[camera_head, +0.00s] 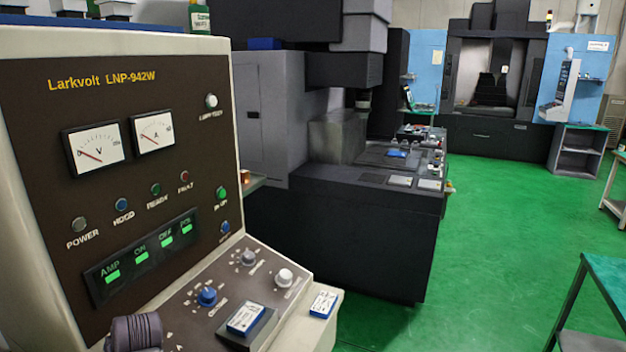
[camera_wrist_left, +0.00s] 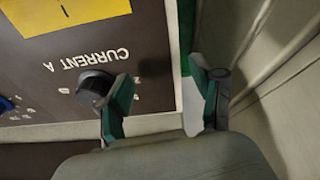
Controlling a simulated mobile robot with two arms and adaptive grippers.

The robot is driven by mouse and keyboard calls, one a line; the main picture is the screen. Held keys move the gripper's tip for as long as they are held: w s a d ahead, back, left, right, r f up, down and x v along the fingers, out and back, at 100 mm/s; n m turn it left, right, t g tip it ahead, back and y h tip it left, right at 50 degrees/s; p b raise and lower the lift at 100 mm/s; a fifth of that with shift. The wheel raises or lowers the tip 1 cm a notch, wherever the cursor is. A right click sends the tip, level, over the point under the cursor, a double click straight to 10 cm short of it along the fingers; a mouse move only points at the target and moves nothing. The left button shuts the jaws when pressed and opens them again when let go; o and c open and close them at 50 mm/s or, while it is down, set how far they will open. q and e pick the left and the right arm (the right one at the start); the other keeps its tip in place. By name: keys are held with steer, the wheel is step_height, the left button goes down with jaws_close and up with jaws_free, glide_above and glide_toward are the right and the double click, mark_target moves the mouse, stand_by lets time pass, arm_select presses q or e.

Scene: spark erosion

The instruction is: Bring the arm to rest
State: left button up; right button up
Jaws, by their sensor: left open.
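My left gripper (camera_wrist_left: 167,92) shows in the left wrist view with its two green-tipped fingers apart and nothing between them. A black round knob (camera_wrist_left: 94,88) on a brown panel (camera_wrist_left: 120,30) sits just left of the left finger. I cannot tell whether the finger touches it. The panel lettering reads "CURRENT A" upside down. In the head view the Larkvolt LNP-942W control cabinet (camera_head: 110,112) fills the left side. No gripper can be made out for certain in the head view, and my right gripper is in neither view.
The sloping console has a blue knob (camera_head: 207,297), a white knob (camera_head: 284,277) and small blue-and-white boxes, one of them (camera_head: 323,304) near its right edge. A dark machine (camera_head: 360,235) stands behind. Green floor (camera_head: 500,220) is free to the right, before a green-topped table (camera_head: 608,280).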

arm_select(q)
steer(key=s+d+f+m+t+h, duration=0.1)
steer(key=s+d+f+m+h, duration=0.2)
steer(key=s+d+m, duration=0.8)
steer(key=s+d+f+m+h, duration=0.35)
steer(key=s+d+m, duration=0.3)
steer(key=s, duration=0.85)
step_height(320, 180, down, 34)
steer(key=s+g+b, duration=0.1)
steer(key=s+b, duration=0.1)
steer(key=b, duration=0.5)
steer(key=s+a+f+b, duration=0.1)
steer(key=s+f+b, duration=0.1)
steer(key=s+f, duration=0.6)
steer(key=s+a+f+g+y+b, duration=0.1)
steer(key=s+f+b, duration=0.2)
steer(key=s+f, duration=0.5)
step_height(320, 180, down, 5)
steer(key=shift+a+b, duration=0.15)
steer(key=shift+b, duration=0.15)
